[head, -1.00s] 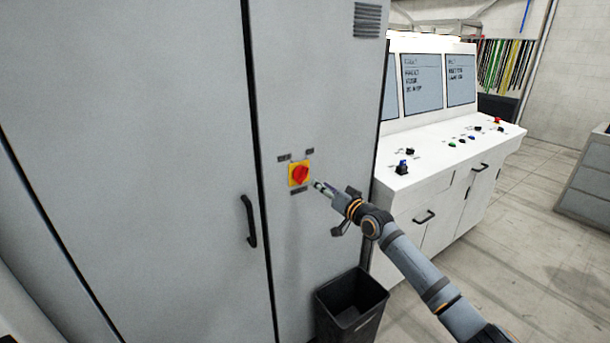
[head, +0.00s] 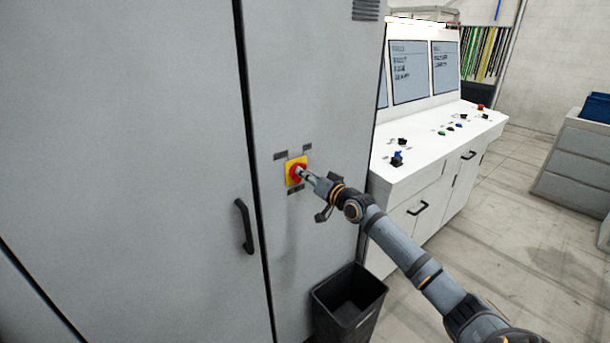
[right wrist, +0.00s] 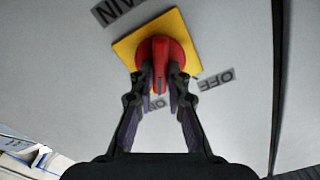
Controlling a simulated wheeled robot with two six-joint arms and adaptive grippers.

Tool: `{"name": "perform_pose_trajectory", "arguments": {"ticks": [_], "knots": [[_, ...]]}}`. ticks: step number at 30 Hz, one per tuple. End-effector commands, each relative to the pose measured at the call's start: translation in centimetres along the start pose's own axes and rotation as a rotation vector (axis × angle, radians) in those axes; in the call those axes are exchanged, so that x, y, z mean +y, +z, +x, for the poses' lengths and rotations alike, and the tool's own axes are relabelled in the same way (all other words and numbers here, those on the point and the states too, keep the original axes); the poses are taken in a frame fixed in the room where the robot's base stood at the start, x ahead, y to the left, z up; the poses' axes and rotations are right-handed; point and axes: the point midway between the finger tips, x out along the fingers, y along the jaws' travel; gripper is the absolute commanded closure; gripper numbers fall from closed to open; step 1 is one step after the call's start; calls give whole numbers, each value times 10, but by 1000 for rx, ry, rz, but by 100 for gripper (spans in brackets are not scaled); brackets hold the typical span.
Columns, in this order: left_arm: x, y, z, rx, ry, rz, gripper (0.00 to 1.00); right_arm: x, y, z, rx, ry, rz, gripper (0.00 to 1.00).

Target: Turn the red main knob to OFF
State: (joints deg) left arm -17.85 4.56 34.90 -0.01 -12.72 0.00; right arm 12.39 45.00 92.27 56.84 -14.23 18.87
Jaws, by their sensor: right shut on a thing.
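The red main knob (head: 295,172) sits on a square yellow plate (head: 289,164) on the grey cabinet front. In the right wrist view the knob (right wrist: 160,58) has a raised bar handle on a round red base. My right gripper (head: 304,174) has reached the knob. In the right wrist view its fingers (right wrist: 160,84) are shut on the two sides of the bar. The bar's lower end points toward the ON label (right wrist: 158,104), partly hidden by the fingers. The OFF label (right wrist: 215,80) lies to the right. My left gripper is out of view.
A black bin (head: 349,304) stands on the floor below my right arm. The cabinet door has a black handle (head: 245,226) left of the knob. A white control console (head: 420,160) with screens and small knobs stands to the right. Open floor lies further right.

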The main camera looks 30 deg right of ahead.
Motion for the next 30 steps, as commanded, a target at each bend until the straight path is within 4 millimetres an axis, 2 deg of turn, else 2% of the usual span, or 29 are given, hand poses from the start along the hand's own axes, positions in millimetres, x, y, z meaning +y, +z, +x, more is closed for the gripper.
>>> {"name": "perform_pose_trajectory", "arguments": {"ticks": [9, 17, 30], "knots": [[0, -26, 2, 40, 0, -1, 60, 0, 1, 0, -1, 0, -10, 100], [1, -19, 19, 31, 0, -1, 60, 1, 4, 0, 0, -1, -117, 100], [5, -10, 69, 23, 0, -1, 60, 0, 6, 0, 0, -1, -509, 100]]}}
